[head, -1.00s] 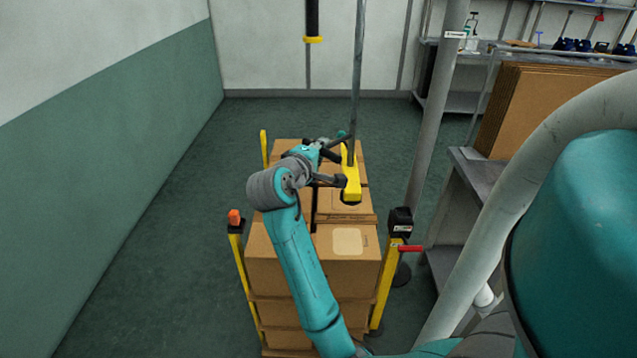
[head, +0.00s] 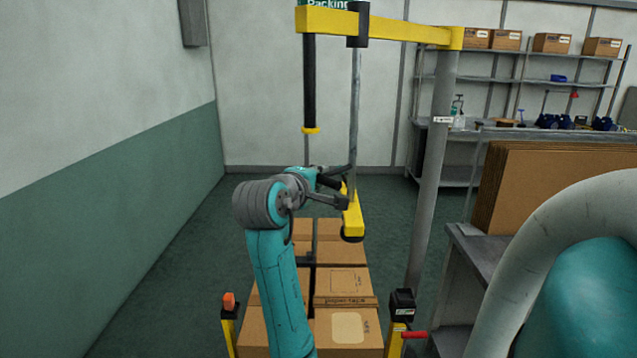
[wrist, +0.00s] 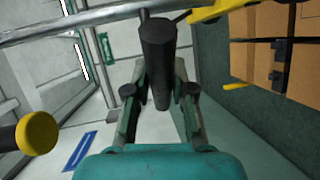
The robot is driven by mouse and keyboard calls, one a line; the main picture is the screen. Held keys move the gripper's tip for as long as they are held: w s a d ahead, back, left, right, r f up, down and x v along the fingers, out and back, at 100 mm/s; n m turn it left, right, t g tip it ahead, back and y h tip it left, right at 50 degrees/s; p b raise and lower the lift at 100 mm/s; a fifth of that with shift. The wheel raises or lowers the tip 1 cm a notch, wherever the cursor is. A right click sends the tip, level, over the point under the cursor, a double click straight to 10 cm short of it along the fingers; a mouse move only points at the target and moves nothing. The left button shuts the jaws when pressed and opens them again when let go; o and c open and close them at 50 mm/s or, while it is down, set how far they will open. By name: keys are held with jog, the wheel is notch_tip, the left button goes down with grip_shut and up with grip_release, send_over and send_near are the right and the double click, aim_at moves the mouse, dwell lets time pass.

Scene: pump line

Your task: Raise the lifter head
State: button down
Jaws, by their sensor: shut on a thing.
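The lifter head is a yellow bar (head: 352,214) with a dark round cup (head: 352,238) under its near end. It hangs from a thin grey rod (head: 355,120), above the stacked boxes. My gripper (head: 328,180) is shut on the head's black handle (head: 337,174), beside the rod. The wrist view shows the handle (wrist: 158,60) between the two fingers of my gripper (wrist: 160,92), with part of the yellow bar (wrist: 215,10) at the top. My arm partly hides the handle in the head view.
Stacked cartons (head: 345,285) stand below the head, between yellow posts (head: 395,340). A grey column (head: 432,170) carries a yellow overhead beam (head: 385,27). A black tube (head: 309,90) hangs left of the rod. Flat cardboard (head: 550,185) leans at right. Floor at left is clear.

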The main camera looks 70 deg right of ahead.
jog(key=c, duration=1)
grip_release()
jog(key=a, duration=0.4)
jog(key=a+r, duration=0.1)
jog(key=a, duration=0.3)
jog(key=a+r, duration=0.1)
jog(key=a, duration=0.2)
jog(key=shift+a, duration=0.4)
